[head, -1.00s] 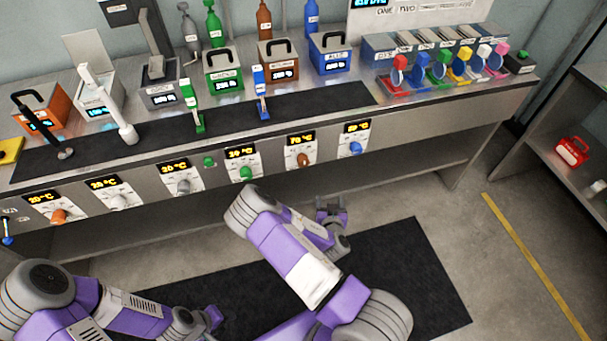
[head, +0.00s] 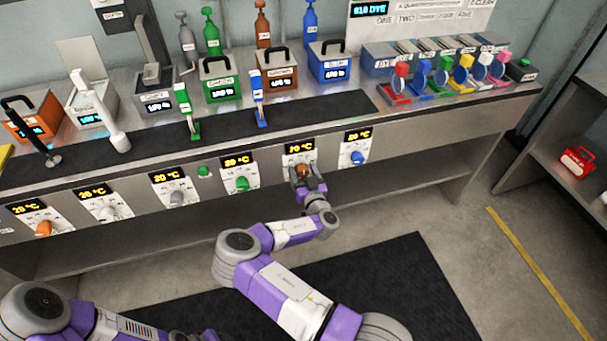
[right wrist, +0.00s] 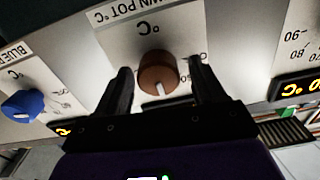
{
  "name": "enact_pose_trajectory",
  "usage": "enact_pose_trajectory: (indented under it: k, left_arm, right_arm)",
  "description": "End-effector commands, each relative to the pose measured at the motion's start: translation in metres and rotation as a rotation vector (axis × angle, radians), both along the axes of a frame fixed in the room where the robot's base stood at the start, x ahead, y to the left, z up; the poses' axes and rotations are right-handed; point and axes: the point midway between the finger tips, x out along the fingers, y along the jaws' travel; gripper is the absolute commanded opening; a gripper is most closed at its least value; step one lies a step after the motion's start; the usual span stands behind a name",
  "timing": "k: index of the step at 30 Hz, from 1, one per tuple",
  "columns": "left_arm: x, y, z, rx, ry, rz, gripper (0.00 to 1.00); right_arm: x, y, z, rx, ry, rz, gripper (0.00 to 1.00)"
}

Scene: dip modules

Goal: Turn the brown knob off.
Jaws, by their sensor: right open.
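The brown knob (head: 303,171) is on the front panel of the counter, below a display that seems to read about 70 °C. In the right wrist view the brown knob (right wrist: 158,74) shows a white pointer mark, under a label ending in "WN POT". My right gripper (head: 308,178) is at the knob. In the right wrist view its two open fingers (right wrist: 158,85) stand on either side of the knob, with gaps visible. My left gripper is not clearly in view; only part of my left arm shows at the bottom left of the head view.
A blue knob (head: 358,158) is to the right of the brown one and a green knob (head: 241,184) to the left. Pots, bottles and coloured dippers stand on the counter above. The floor in front holds a black mat (head: 420,290).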

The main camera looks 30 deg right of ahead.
Motion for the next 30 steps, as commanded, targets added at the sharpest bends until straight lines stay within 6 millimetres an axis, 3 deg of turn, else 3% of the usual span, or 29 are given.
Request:
enact_pose_trajectory:
  k: [6, 16, 30]
  left_arm:
    - [-0.0001, 0.0, 0.0003, 0.0, 0.0, 0.0, 0.42]
    - [-0.0001, 0.0, 0.0002, 0.0, 0.0, 0.0, 0.42]
    - [-0.0001, 0.0, 0.0072, 0.0, 0.0, 0.0, 0.42]
  right_arm:
    - [-0.0002, -0.0003, 0.0001, 0.0, 0.001, -0.001, 0.66]
    - [-0.0004, -0.0002, 0.0, 0.0, 0.0, -0.001, 0.17]
    - [-0.0003, -0.0008, 0.0027, -0.035, 0.005, -0.002, 0.16]
